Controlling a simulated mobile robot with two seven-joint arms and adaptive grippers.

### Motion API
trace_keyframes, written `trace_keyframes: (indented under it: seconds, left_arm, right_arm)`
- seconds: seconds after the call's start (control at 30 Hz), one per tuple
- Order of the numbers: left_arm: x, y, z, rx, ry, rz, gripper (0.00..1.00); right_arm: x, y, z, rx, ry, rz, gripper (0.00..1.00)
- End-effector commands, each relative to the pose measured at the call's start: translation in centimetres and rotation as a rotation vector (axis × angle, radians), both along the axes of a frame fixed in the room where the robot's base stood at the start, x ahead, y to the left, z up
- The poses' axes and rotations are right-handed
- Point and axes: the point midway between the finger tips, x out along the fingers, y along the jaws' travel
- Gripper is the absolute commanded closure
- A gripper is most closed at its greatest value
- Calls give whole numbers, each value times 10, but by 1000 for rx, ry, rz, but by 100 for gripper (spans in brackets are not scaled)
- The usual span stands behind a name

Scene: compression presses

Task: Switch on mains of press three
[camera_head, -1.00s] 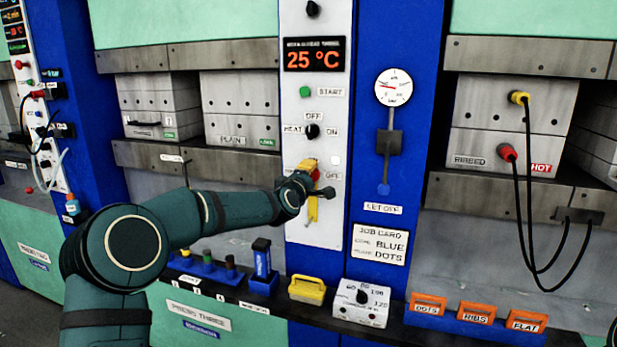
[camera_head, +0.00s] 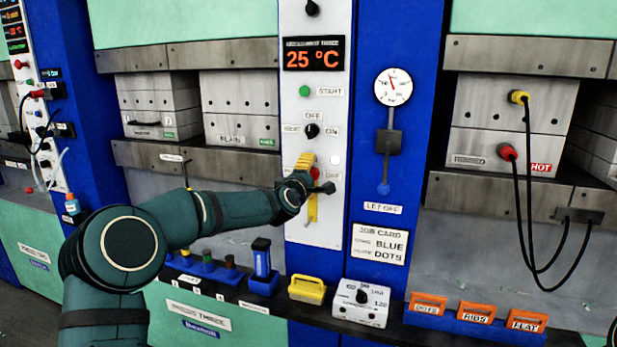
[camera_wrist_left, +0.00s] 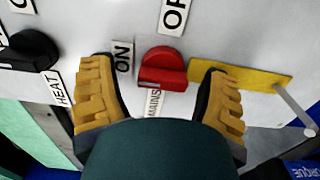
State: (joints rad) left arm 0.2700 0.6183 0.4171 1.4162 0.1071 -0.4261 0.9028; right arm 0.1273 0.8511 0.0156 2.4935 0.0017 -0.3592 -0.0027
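The red mains knob (camera_wrist_left: 163,68) sits on the pale control panel, with a MAINS label (camera_wrist_left: 153,102) beside it and an ON label (camera_wrist_left: 123,56) to its left in the left wrist view. In the head view only a bit of the red knob (camera_head: 315,173) shows past my gripper. My left gripper (camera_head: 306,163) is at the panel in front of the knob. Its two yellow fingers are spread on either side of the knob, with visible gaps, so it is open. My right gripper is not in view.
A yellow strip (camera_wrist_left: 245,78) with a metal pin lies beside the knob, close to one finger. The black heat knob (camera_head: 312,131) and green start button (camera_head: 305,91) are above. A yellow-handled block (camera_head: 307,289) and grey dial box (camera_head: 361,303) stand on the ledge below.

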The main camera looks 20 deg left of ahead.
Motion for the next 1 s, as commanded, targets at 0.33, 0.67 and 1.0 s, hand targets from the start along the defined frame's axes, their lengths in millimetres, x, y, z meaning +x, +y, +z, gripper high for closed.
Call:
trace_keyframes:
  seconds: [0.33,0.67,1.0]
  left_arm:
    - [-5,1,-1,2,3,0,24]
    - [-55,3,0,2,2,1,24]
    - [-108,4,-1,2,2,0,24]
  right_arm:
    - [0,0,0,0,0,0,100]
    - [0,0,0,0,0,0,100]
    - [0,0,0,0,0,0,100]
